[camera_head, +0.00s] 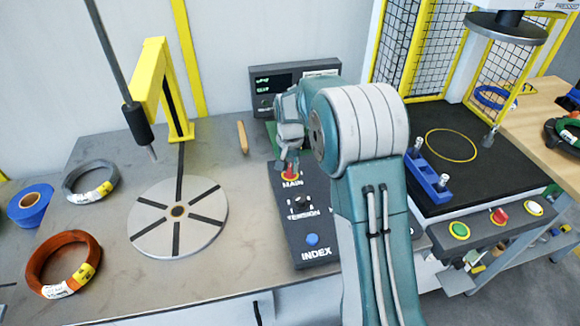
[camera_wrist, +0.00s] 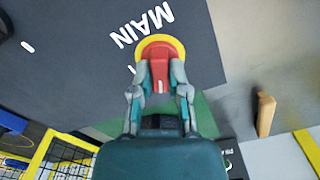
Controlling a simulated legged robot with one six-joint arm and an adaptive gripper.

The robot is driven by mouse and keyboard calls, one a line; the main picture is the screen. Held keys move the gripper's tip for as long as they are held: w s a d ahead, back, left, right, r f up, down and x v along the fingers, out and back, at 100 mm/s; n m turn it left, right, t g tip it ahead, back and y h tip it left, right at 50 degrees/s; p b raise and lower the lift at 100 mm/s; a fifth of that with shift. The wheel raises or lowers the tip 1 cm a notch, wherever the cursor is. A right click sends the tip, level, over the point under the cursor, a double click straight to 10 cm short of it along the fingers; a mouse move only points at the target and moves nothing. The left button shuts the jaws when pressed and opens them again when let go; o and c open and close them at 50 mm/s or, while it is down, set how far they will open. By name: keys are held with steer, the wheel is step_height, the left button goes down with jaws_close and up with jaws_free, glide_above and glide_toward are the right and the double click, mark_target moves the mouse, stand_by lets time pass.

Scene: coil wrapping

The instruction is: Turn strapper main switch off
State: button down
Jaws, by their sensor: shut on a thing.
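The strapper main switch (camera_wrist: 160,68) is a red knob on a yellow round base, beside the label MAIN on a dark control panel. In the wrist view my gripper (camera_wrist: 160,84) has its two fingers closed on the red knob, one on each side. The knob's white mark points back toward the gripper. In the head view the switch (camera_head: 290,171) shows at the top of the sloped panel (camera_head: 304,238), with my gripper (camera_head: 288,162) over it from behind. My arm hides part of the panel's right side.
A tension knob (camera_head: 302,203) and a blue INDEX button (camera_head: 312,240) sit lower on the panel. A dark display box (camera_head: 268,82) stands behind. Left are a round turntable (camera_head: 150,222), a yellow post (camera_head: 178,90) and several coils. Right is a press with coloured buttons.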

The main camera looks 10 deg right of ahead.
mark_target(289, 167)
steer(key=n, duration=0.4)
steer(key=shift+w+n, duration=0.1)
steer(key=shift+n, duration=0.3)
stand_by(0.4)
steer(key=c, duration=0.6)
jaws_free()
step_height(289, 167, up, 12)
steer(key=shift+a+f, duration=0.1)
